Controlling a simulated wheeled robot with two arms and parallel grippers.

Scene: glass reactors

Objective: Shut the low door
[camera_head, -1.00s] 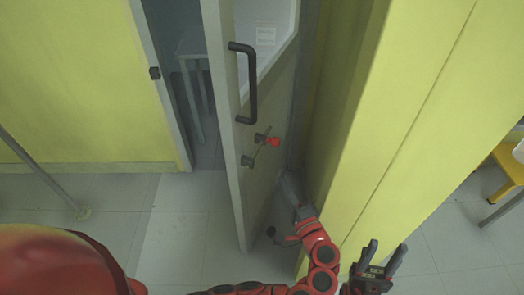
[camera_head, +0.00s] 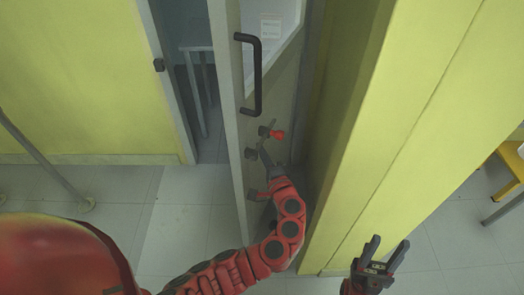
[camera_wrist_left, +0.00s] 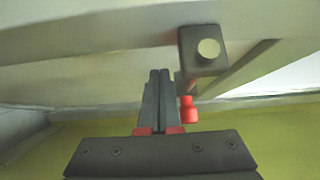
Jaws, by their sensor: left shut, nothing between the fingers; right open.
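The door (camera_head: 232,150) stands open, grey, with a black bar handle (camera_head: 256,75) and a window in its upper part. Below the handle is a latch with a red knob (camera_head: 277,134). The red knob (camera_wrist_left: 188,108) also shows in the left wrist view, just right of the fingers. My left gripper (camera_head: 264,148) is shut and empty, close to the door's face just below the latch; I cannot tell whether it touches. Its closed fingers (camera_wrist_left: 157,85) point up in the left wrist view. My right gripper (camera_head: 382,250) is open and empty, right of the yellow wall's corner.
A yellow wall (camera_head: 405,120) stands close to the right of the door. Another yellow wall (camera_head: 75,80) and the doorway frame (camera_head: 172,85) are at left. A metal pole (camera_head: 45,165) stands at far left. A yellow stool (camera_head: 510,160) is at the right edge. Tiled floor lies clear left of the door.

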